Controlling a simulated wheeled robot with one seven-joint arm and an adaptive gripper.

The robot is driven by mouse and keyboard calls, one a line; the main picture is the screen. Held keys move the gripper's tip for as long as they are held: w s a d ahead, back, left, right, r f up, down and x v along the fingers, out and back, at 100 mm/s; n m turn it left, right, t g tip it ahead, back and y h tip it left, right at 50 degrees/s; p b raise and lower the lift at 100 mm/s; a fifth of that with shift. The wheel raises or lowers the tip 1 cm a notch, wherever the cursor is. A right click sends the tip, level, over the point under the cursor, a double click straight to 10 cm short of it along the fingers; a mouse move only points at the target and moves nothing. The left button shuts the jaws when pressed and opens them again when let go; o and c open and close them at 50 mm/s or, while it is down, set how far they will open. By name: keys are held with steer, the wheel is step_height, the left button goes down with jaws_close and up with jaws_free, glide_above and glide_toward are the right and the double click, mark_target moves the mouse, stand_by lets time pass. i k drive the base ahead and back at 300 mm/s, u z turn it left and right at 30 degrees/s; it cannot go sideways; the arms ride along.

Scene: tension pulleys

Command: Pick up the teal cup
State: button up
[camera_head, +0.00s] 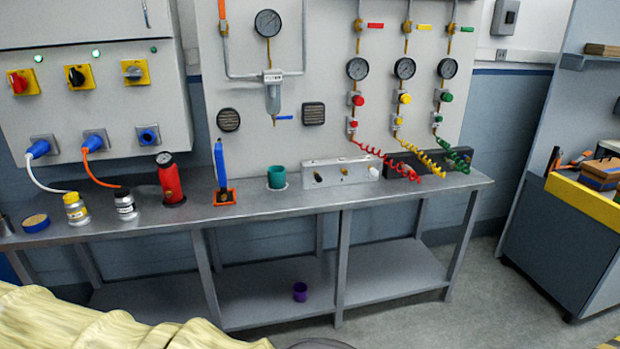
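The teal cup (277,177) stands upright on the grey metal workbench (330,198), near its middle, on a small round pale base. It is between a blue tool in an orange square holder (224,197) on its left and a white valve block (335,172) on its right. Nothing touches the cup from above. My gripper is not in view, so its state does not show.
A red cylinder (170,180) and small bottles (76,209) stand left on the bench. Coiled red, yellow and green hoses (425,162) hang at right. A purple cup (300,292) sits on the lower shelf. A yellow ridged shape (90,325) fills the lower left foreground.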

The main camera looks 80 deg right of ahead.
mark_target(277, 177)
steer(key=z, duration=0.85)
steer(key=i, duration=0.75)
steer(key=z, duration=0.85)
